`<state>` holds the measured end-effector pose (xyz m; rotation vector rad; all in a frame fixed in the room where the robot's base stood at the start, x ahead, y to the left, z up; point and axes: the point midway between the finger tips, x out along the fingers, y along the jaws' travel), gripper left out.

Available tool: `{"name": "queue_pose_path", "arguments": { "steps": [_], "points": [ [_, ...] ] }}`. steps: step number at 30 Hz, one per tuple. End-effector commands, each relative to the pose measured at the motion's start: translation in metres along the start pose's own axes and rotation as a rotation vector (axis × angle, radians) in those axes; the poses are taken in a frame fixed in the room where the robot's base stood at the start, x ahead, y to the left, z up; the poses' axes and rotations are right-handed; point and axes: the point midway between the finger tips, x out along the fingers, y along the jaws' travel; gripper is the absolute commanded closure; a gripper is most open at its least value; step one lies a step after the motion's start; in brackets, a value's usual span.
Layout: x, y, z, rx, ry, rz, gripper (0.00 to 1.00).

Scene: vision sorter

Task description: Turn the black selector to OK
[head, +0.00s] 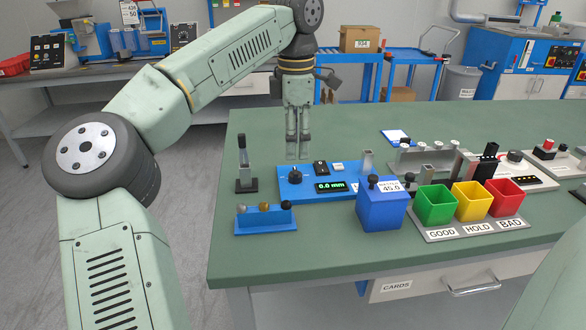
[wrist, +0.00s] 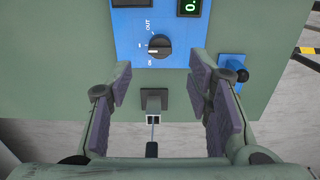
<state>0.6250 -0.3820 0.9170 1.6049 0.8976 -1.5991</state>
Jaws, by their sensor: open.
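The black selector (head: 295,175) is a round knob on the left end of a blue panel (head: 319,193). The wrist view shows the knob (wrist: 159,46) from above, with a white pointer mark toward the left of that picture.
A black stand with an upright handle (head: 246,170) is left of the panel. A blue block with knobs (head: 265,219) lies in front. A blue box (head: 382,212) and green (head: 436,204), yellow (head: 473,200) and red bins (head: 505,197) stand right. The table's back left is clear.

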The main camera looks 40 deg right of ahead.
Motion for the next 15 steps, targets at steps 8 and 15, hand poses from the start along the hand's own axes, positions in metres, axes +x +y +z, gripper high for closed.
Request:
{"name": "queue_pose_path", "arguments": {
  "steps": [8,15],
  "points": [
    [0.051,0.0,0.0,0.0,-0.001,-0.002,0.54],
    [0.068,0.0,0.001,-0.001,-0.003,-0.001,0.54]
  ]
}}
